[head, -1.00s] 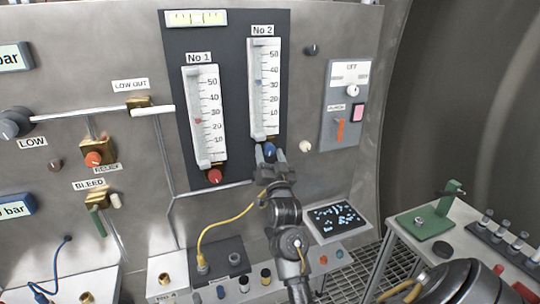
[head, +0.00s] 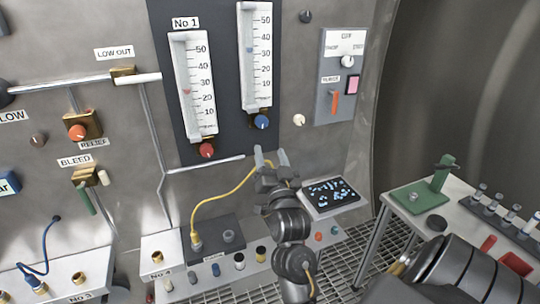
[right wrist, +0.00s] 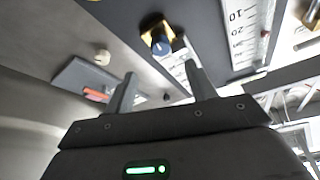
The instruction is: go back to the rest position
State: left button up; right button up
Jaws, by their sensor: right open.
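My right gripper (head: 270,157) is open and empty in the head view, below the second flow tube and apart from its blue knob (head: 261,121). In the right wrist view its two fingers (right wrist: 160,90) stand apart with nothing between them. The blue knob also shows there (right wrist: 160,47), beyond the fingers. The No 1 tube (head: 193,90) with its red knob (head: 207,150) is to the left. My left gripper is not in view.
A bench with a yellow hose (head: 222,206) and several fittings runs below the panel. A dark tray (head: 327,194) of small blue pieces sits right of my right arm. A side table (head: 455,230) with a green stand (head: 420,195) is at the right.

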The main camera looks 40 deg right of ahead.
jog(key=s+a+f+n+g+y, duration=0.4)
jog(key=a+f, duration=0.1)
jog(key=f, duration=0.5)
jog(key=s+a+f+n+g+y, duration=0.3)
jog(key=a+f+n+y, duration=0.15)
jog(key=f, duration=0.65)
jog(key=s+a+f+n+g+y, duration=0.1)
jog(key=s+a+f+g, duration=0.1)
jog(key=s+f+g, duration=0.3)
jog(key=s+a+f+n+g, duration=0.1)
jog(key=s+a+f, duration=0.15)
jog(key=s, duration=0.55)
jog(key=s+a+f+n+g+y, duration=0.1)
jog(key=s+a+f+n+g, duration=0.1)
jog(key=s+f+g, duration=0.3)
jog(key=s+f, duration=0.2)
jog(key=f, duration=1.1)
jog(key=s+f, duration=0.2)
jog(key=f, duration=1.1)
jog(key=s+d+f, duration=0.2)
jog(key=s+f, duration=1.3)
jog(key=shift+s+d+g, duration=0.2)
jog(key=shift+d+g, duration=0.1)
jog(key=shift+d, duration=0.05)
